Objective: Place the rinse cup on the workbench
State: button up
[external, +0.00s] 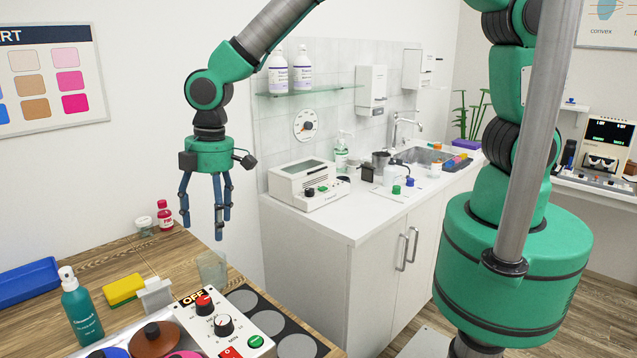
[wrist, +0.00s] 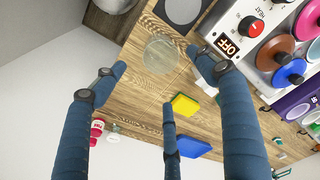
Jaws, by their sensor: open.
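A clear, see-through cup (external: 212,268), which looks like the rinse cup, stands upright on the wooden workbench (external: 130,262) near its back right edge. In the wrist view the cup (wrist: 160,56) shows as a pale round outline on the wood (wrist: 138,88), between the fingers but farther off. My gripper (external: 207,226) has three blue fingers pointing down, spread open and empty. It hangs above the bench's back edge, a little above the cup and apart from it. In the wrist view my gripper (wrist: 158,84) is also open, with nothing between the fingers.
Close to the cup are a control box (external: 228,325) with dials, a grey-white holder (external: 155,296) and a yellow sponge (external: 123,289). A teal spray bottle (external: 81,310) and blue tray (external: 27,282) stand left. A red bottle (external: 165,215) is at the back. A white counter (external: 357,222) stands behind.

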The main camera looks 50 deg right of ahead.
dwell(0.6)
jog(key=w+d+r+m+t, duration=0.1)
jog(key=d+r+m, duration=0.3)
jog(key=d+r, duration=0.95)
jog(key=w+d+r+m+t, duration=0.1)
jog(key=d+r+m, duration=0.2)
jog(key=d+r, duration=1)
jog(key=s+d+r+m+t, duration=0.1)
jog(key=s+d+m, duration=0.3)
jog(key=s+d, duration=0.5)
jog(key=s+d+r+m+t+h, duration=0.1)
jog(key=s+d+m, duration=0.3)
jog(key=s+d, duration=0.5)
jog(key=d+r+t, duration=0.1)
jog(key=d, duration=0.7)
jog(key=shift+s+d+r+m, duration=0.15)
jog(key=shift+s+m, duration=0.15)
jog(key=shift+s, duration=0.1)
notch_tip(320, 180, down, 5)
jog(key=b, duration=0.5)
jog(key=shift+r, duration=0.15)
